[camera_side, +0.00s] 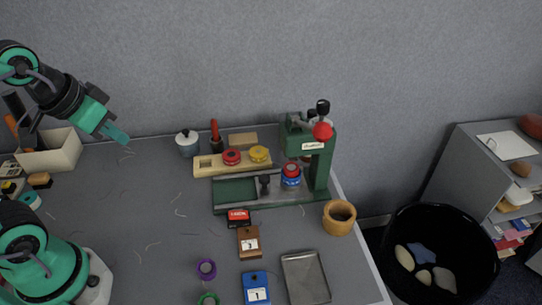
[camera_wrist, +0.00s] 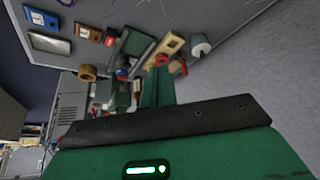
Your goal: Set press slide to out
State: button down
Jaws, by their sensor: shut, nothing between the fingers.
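The green press (camera_side: 326,160) stands upright at the right of the table, with a red ball on its lever. Its slide (camera_side: 275,198) is a grey plate at the right part of the green track (camera_side: 234,190), with a dark upright knob (camera_side: 264,182) at its left end. A blue and red round piece (camera_side: 291,176) sits on the slide below the press head. My gripper (camera_side: 122,137) is shut and empty, in the air left of the press and well apart from it. The gripper (camera_wrist: 158,80) also shows in the wrist view, with the track (camera_wrist: 133,43) beyond it.
Behind the track is a wooden holder (camera_side: 206,167) with red and yellow round pieces, near a white-lidded pot (camera_side: 187,143). In front are two tags, a grey tray (camera_side: 306,279) and a wooden ring cup (camera_side: 339,218). The table left of the track is mostly clear.

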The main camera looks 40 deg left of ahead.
jog(key=c, duration=2.1)
grip_release()
jog(key=o, duration=0.7)
jog(key=shift+w, duration=0.15)
jog(key=shift+o, duration=1.3)
jog(key=shift+w+d, duration=0.1)
jog(key=shift+w, duration=0.1)
jog(key=m+g+h, duration=0.1)
jog(key=m, duration=0.3)
send_near(264, 177)
jog(key=shift+w+a+f, duration=0.25)
jog(key=shift+f, duration=0.1)
jog(key=shift+f, duration=0.15)
jog(key=shift+d+x, duration=0.15)
jog(key=shift+x, duration=1.7)
jog(key=shift+d+x, duration=0.1)
jog(key=shift+x, duration=1.8)
